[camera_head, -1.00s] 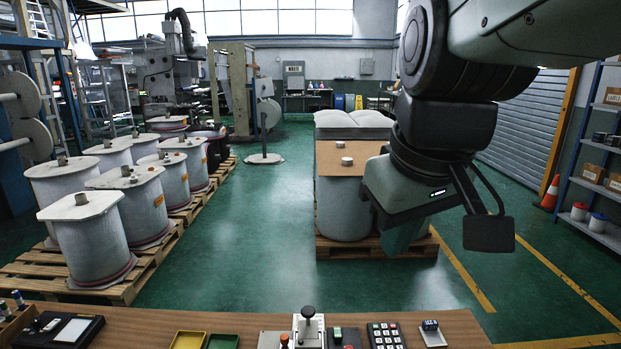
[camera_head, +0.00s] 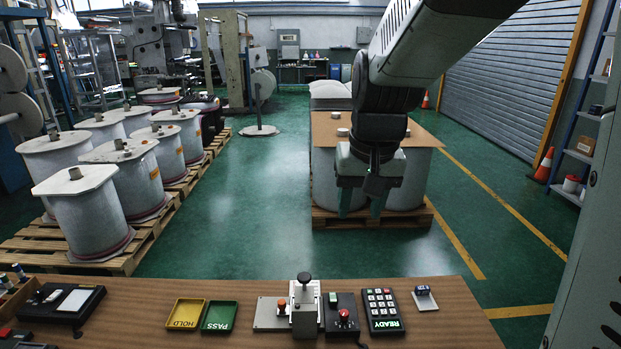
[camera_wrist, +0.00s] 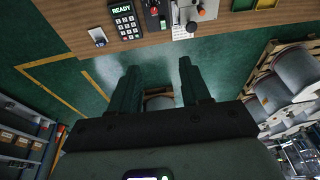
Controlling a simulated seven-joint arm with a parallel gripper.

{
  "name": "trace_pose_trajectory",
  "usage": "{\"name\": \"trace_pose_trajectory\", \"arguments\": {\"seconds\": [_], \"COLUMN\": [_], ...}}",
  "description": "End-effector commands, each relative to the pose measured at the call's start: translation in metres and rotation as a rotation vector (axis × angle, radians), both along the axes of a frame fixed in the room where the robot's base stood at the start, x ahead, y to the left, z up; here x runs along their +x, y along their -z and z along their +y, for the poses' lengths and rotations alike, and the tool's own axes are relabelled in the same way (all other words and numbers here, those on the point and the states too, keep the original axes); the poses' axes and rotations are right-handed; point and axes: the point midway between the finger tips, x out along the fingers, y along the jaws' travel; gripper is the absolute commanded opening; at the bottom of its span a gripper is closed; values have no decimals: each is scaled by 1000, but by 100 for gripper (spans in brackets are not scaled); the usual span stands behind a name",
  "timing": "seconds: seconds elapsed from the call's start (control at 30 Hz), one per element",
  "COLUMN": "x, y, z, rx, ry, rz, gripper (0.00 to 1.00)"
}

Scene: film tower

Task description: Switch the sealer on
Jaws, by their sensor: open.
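A pale press-like unit with a black knob on top (camera_head: 304,310) stands on the wooden desk; it also shows in the wrist view (camera_wrist: 187,14). Right of it is a black box with a green button and a red knob (camera_head: 342,316), also in the wrist view (camera_wrist: 153,18). A grey plate with an orange-red button (camera_head: 270,314) lies to its left. I cannot tell which of these controls belongs to the sealer. My gripper (camera_head: 362,207) is open and empty, beyond the desk's far edge, fingers pointing down in the head view; both fingers show in the wrist view (camera_wrist: 158,66).
A keypad reading READY (camera_head: 383,311) and a small dark block on a plate (camera_head: 425,298) stand to the right. A yellow HOLD tray (camera_head: 187,314), a green PASS tray (camera_head: 220,317) and a black device (camera_head: 60,303) are left. Film rolls on pallets stand behind on the floor.

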Motion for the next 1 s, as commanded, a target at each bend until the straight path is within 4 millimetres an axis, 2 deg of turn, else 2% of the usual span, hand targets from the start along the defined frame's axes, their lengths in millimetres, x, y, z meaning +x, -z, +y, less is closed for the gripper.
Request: {"name": "trace_pose_trajectory", "arguments": {"seconds": [0.03,0.17,0.2,0.3,0.4,0.5,0.6,0.83,1.0], "x": [19,60,71,94,109,117,121,122,121], "y": [21,73,91,138,181,213,232,256,288], "z": [3,9,10,14,17,19,20,20,20], "rx": [-1,-7,-10,-17,-24,-30,-34,-36,-36], "ry": [2,6,8,11,13,14,15,15,16], "rz": [33,96,115,159,197,221,235,243,245], "gripper": [47,47,47,47,47,47,47,47,47]}}
